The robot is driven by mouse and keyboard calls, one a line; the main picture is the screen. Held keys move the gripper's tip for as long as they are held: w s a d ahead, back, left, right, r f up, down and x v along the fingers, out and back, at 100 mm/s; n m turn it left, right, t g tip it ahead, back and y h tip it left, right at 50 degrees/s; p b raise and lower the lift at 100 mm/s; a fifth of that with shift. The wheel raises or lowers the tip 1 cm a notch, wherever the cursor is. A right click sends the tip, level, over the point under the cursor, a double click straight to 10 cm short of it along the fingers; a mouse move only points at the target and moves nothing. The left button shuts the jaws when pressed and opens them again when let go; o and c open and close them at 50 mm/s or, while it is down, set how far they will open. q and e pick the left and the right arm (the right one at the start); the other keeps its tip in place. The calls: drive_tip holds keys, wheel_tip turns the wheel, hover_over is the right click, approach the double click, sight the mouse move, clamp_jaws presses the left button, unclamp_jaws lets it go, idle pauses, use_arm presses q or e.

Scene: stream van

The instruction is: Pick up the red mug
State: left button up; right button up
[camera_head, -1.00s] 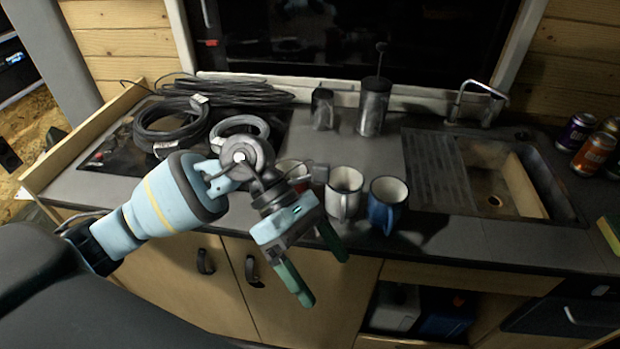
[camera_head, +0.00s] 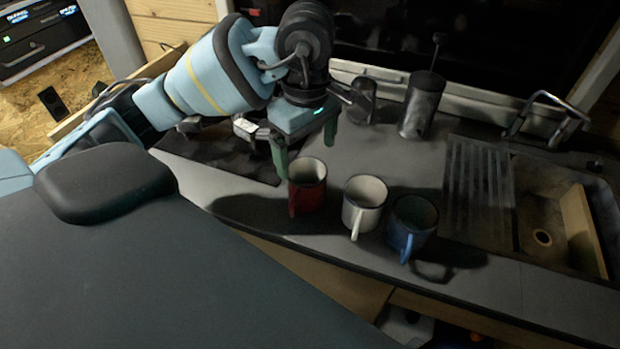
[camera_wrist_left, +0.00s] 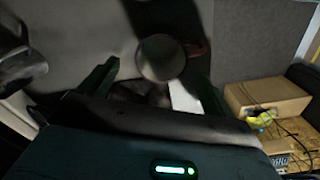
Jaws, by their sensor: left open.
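The red mug (camera_head: 307,190) stands upright on the grey counter, at the left end of a row with a white mug (camera_head: 362,205) and a blue mug (camera_head: 411,226). Its handle faces the counter's front edge. My left gripper (camera_head: 305,156) is open, pointing down at the red mug's rim, one finger at its left and the other behind it. In the left wrist view the red mug (camera_wrist_left: 162,60) shows as a dark round opening with a red handle, beyond and between the spread fingers. I cannot tell whether the fingers touch it. My right gripper is not in view.
A dark metal press (camera_head: 422,105) and a small metal jug (camera_head: 362,100) stand behind the mugs. A sink (camera_head: 560,225) with a tap (camera_head: 545,118) is at the right. Cables lie on the hob behind my left arm. The counter's front edge is close to the mugs.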

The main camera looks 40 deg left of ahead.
sight(307, 163)
use_arm(q)
wheel_tip(307, 163, down, 3)
drive_tip(key=shift+r, duration=0.2)
drive_tip(key=shift+f, duration=0.1)
drive_tip(key=shift+s+f, duration=0.1)
drive_tip(key=shift+f, duration=0.25)
drive_tip(key=shift+d+f, duration=0.1)
drive_tip(key=shift+f, duration=2.05)
drive_tip(key=c, duration=1.1)
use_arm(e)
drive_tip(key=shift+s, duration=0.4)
